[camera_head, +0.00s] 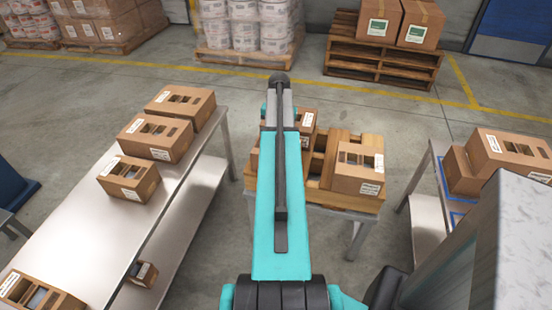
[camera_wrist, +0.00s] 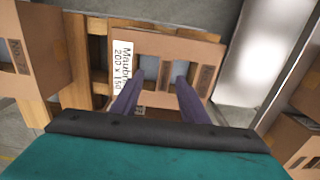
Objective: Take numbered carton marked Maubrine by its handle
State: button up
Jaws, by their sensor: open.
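In the wrist view, a brown carton (camera_wrist: 205,50) shows its top with dark openings and strips between them. A white label (camera_wrist: 123,65) at its left end starts "Maub" with "200 x 150" below; the rest is partly hidden. My gripper (camera_wrist: 160,80) is open, its two purple fingers apart over the near part of this carton. Nothing is seen between the fingers except carton; I cannot tell whether they touch it. In the head view my arm hides the gripper, and I cannot tell which carton there is Maubrine.
Another carton (camera_wrist: 25,50) stands close on the left in the wrist view. In the head view, a wooden rack (camera_head: 318,165) with several cartons stands on a small table. A steel table (camera_head: 85,235) with cartons lies left, and another carton (camera_head: 500,160) stands right. Floor between is clear.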

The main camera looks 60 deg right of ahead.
jog(key=shift+f, duration=0.1)
jog(key=shift+w+f+p, duration=0.15)
jog(key=shift+f+p, duration=0.2)
jog(key=shift+f, duration=0.9)
jog(key=shift+w+f+p, duration=0.1)
jog(key=shift+f+p, duration=0.2)
jog(key=shift+f, duration=0.95)
jog(key=shift+c, duration=0.5)
grip_shut()
